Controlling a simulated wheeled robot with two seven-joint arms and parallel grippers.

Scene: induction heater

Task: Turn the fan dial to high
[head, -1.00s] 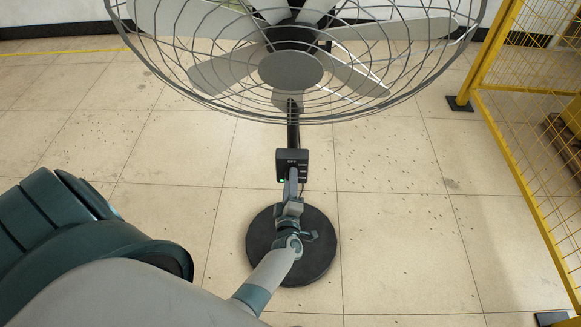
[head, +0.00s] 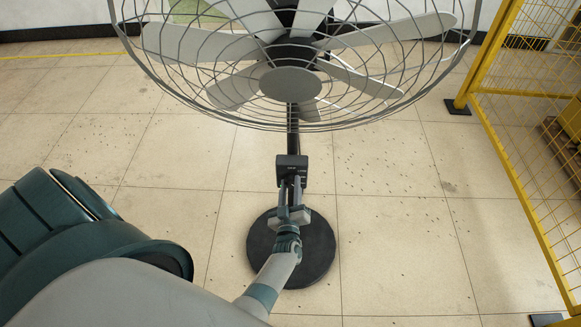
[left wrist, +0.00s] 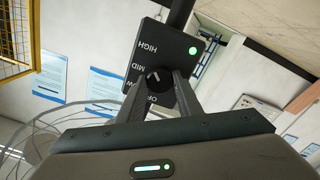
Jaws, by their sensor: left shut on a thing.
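The fan (head: 290,82) stands ahead on a round black base (head: 320,245). Its dark control box (head: 292,161) is on the pole, and in the left wrist view the box (left wrist: 180,35) shows tilted, with HIGH, MID and partly hidden OFF lettering. The round black dial (left wrist: 158,80) carries a white mark, pointing roughly between MID and HIGH, though its exact setting is hard to read. My left gripper (head: 290,184) is at the front of the box, its fingers on either side of the dial, shut on it. In the wrist view the gripper (left wrist: 160,88) hides the lower lettering. My right gripper is out of view.
A yellow mesh fence (head: 497,125) stands on the right. The wire cage of the fan hangs above the control box. The tiled floor around the base is clear. A green light (left wrist: 192,50) shows on the box.

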